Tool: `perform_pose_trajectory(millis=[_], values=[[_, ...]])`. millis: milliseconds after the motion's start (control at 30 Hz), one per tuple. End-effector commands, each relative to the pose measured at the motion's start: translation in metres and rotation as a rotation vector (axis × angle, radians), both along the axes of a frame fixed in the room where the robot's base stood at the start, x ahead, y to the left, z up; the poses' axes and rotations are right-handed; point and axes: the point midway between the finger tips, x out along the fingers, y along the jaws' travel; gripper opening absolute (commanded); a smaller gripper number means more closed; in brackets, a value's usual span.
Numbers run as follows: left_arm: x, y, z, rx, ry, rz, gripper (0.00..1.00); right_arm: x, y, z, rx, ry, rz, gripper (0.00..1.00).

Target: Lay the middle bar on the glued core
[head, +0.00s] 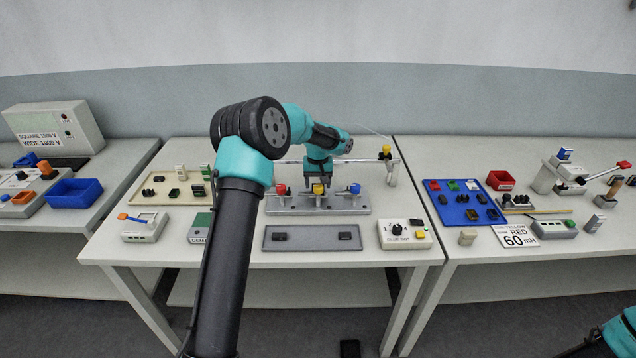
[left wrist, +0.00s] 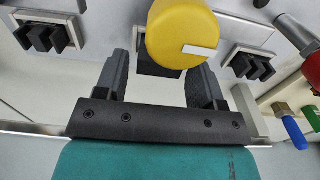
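My left gripper (head: 318,185) points down at the middle station of a grey fixture (head: 290,210) with red, yellow and blue knobs. In the left wrist view its two fingers (left wrist: 160,78) stand apart. A dark block (left wrist: 158,66) lies between them, with a light gap at the left finger. The yellow knob (left wrist: 182,34) covers part of this block, so I cannot tell bar from core there. Dark pronged cores show at the left (left wrist: 46,36) and right (left wrist: 252,66) stations. A grey tray (head: 312,245) holds a left bar (head: 280,237) and a right bar (head: 345,236); its middle is bare. My right gripper is out of view.
A glue box (head: 404,234) stands right of the tray. A beige tray (head: 160,198) of parts stands at the left. A rail with a yellow-topped post (head: 386,152) runs behind the fixture. The right table carries a blue tray (head: 450,215) and a red bin (head: 500,180).

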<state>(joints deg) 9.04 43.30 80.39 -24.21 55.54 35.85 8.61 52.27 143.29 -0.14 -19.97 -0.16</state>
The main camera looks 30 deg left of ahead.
Motion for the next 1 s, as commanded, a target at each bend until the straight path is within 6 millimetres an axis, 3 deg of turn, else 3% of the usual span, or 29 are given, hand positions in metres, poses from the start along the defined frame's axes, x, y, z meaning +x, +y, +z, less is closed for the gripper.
perform_pose_trajectory(millis=[133,533,767,1000], values=[[0.000,0.000,0.000,0.000,0.000,0.000,0.76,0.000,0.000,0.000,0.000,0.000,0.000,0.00],[0.000,0.000,0.009,0.001,-0.002,0.000,0.76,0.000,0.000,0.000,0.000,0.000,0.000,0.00],[0.001,0.000,0.043,0.001,-0.004,0.000,0.76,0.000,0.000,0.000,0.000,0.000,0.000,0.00],[0.001,0.000,0.089,0.000,-0.004,0.000,0.76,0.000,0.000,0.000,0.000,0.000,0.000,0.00]])
